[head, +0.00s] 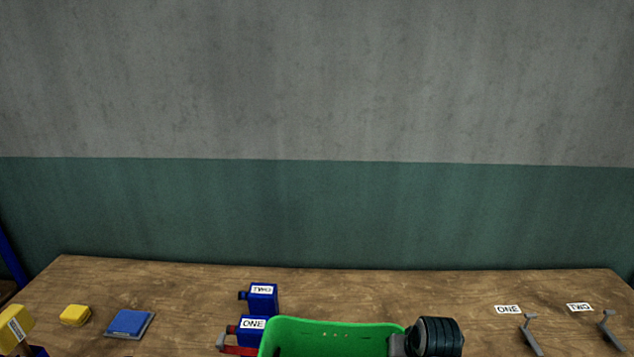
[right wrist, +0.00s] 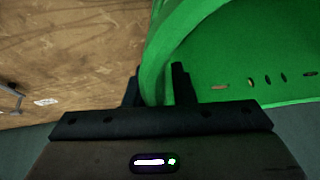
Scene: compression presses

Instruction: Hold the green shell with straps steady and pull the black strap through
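The green shell (head: 325,338) stands at the bottom middle of the head view, cut off by the frame's lower edge. Its curved wall and a row of small slots show in the right wrist view (right wrist: 240,55). My right gripper (right wrist: 157,85) has one finger on each side of the shell's rim and looks shut on it. In the head view my dark right wrist (head: 440,336) is at the shell's right end. I cannot make out the black strap in either view. My left gripper is not in view.
Blue blocks labelled TWO (head: 262,297) and ONE (head: 249,331) stand left of the shell. Further left are a blue pad (head: 130,323) and yellow blocks (head: 75,315). Two grey levers (head: 531,333) with labels are at right. The wooden table (head: 400,285) is clear behind the shell.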

